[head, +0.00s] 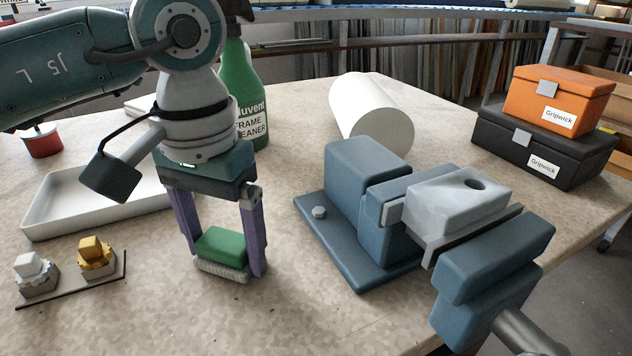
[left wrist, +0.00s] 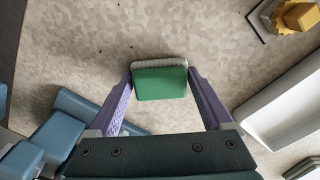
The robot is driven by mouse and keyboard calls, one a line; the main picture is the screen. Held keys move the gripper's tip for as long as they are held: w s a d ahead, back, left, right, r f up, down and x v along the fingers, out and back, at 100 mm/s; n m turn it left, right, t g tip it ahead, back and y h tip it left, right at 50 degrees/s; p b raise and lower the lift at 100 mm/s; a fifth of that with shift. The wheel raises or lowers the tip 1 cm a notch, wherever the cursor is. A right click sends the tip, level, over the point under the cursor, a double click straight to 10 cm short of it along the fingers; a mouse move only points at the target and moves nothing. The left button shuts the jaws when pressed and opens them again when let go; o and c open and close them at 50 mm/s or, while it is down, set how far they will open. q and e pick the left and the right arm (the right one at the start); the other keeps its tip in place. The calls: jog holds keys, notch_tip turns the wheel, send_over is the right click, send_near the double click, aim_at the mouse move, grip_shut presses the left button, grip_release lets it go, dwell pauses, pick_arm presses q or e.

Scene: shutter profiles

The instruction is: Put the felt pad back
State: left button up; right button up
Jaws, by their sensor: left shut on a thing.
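The felt pad is a small green block (head: 222,245) with a pale, ribbed underside. My left gripper (head: 226,262), with purple fingers pointing down, is shut on its two ends. The pad hangs level at or just above the table, and I cannot tell whether it touches. In the left wrist view the green pad (left wrist: 160,82) sits between the fingertips, its pale edge showing on the far side. My right gripper is out of view.
A blue vise (head: 368,190) holds a light grey block (head: 460,200) to the right. A white tray (head: 75,212), a green cleaner bottle (head: 240,90), a white roll (head: 372,112), and orange (head: 545,97) and black (head: 535,150) boxes stand behind. The table's front middle is clear.

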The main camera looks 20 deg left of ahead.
aim_at(224, 241)
pick_arm(q)
jog(key=shift+f, duration=0.15)
jog(key=o, duration=1.2)
jog(key=shift+o, duration=0.2)
notch_tip(224, 241, up, 12)
jog(key=shift+r, duration=0.2)
